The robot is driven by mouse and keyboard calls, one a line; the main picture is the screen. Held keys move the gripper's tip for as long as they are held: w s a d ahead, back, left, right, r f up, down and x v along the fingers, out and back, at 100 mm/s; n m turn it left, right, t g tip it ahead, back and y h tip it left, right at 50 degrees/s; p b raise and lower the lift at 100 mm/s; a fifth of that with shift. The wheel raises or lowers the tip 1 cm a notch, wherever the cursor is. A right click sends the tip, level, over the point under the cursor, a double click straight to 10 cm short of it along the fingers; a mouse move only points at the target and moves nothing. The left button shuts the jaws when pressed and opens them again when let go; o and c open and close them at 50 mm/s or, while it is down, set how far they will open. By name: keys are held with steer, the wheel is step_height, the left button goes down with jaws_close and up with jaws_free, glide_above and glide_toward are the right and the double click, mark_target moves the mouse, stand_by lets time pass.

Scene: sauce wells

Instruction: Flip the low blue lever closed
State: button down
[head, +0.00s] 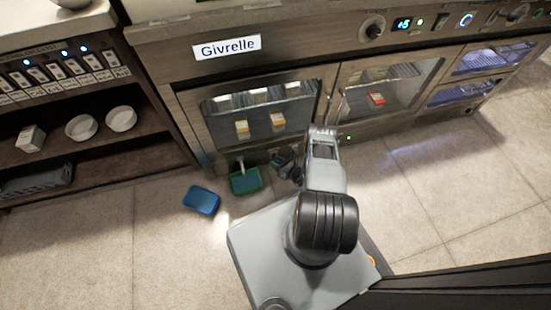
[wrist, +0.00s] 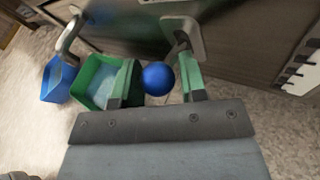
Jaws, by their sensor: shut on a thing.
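The low blue lever shows in the wrist view as a round blue knob (wrist: 158,78); its stalk and angle cannot be made out. My gripper (wrist: 157,82) has its two green-faced fingers on either side of the knob and is shut on it. In the head view my gripper (head: 287,169) is a small dark shape low at the front of the Givrelle cabinet (head: 328,128), and the lever is not distinguishable there.
A green bin (head: 245,181) stands on the floor below a spout, left of my gripper. A blue bin (head: 201,200) stands farther left. Metal spouts (wrist: 181,34) jut out near the fingers. Open shelves (head: 95,156) stand at left; the floor at right is clear.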

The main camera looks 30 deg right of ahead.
steer(key=shift+w+a+r+m+g+p, duration=0.1)
steer(key=shift+a+r+m+g+p, duration=0.1)
steer(key=shift+r+g, duration=0.25)
steer(key=shift+w+a+r+m+g+p, duration=0.1)
steer(key=shift+r+m+g, duration=0.1)
steer(key=shift+g, duration=0.35)
steer(key=c, duration=0.8)
jaws_free()
steer(key=shift+d, duration=0.1)
steer(key=shift+d, duration=0.15)
